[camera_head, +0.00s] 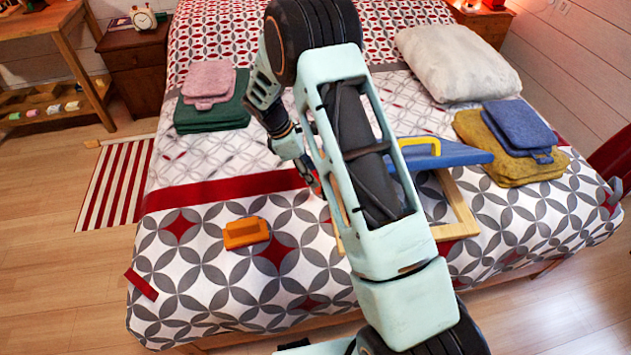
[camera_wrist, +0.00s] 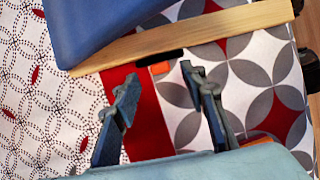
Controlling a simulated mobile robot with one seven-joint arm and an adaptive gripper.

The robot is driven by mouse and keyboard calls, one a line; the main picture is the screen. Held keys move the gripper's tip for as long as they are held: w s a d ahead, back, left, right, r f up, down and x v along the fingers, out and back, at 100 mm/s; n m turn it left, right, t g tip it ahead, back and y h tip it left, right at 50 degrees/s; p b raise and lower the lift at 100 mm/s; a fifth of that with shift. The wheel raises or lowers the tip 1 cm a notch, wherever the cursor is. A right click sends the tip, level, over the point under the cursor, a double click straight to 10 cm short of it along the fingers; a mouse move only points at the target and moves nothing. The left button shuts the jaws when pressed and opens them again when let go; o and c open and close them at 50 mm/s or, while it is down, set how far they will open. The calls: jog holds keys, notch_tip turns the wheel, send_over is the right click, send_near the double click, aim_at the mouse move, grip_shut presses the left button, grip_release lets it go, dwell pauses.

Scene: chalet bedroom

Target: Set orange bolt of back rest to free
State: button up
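The back rest lies on the bed, with a blue panel (camera_head: 450,155), a yellow handle (camera_head: 420,143) and a wooden frame (camera_head: 460,205), partly hidden by my arm. In the wrist view its blue panel (camera_wrist: 95,25) and a wooden bar (camera_wrist: 190,36) cross the top. A small orange piece, apparently the bolt (camera_wrist: 160,68), sits at the bar's lower edge beside a black slot (camera_wrist: 146,57). My gripper (camera_wrist: 163,82) is open and empty, its fingers either side of the orange piece in the picture and apparently short of it. In the head view my gripper (camera_head: 312,178) is partly hidden.
An orange object (camera_head: 246,233) lies on the bed at left front. Folded pink (camera_head: 209,80) and green (camera_head: 211,115) cloths are at back left. A white pillow (camera_head: 457,62) and folded blue (camera_head: 518,128) and yellow (camera_head: 500,150) cloths are at right. The front-left bedspread is mostly clear.

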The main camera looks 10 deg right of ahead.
aim_at(320, 187)
jog(key=shift+x, duration=2.1)
jog(key=shift+c, duration=0.4)
grip_shut()
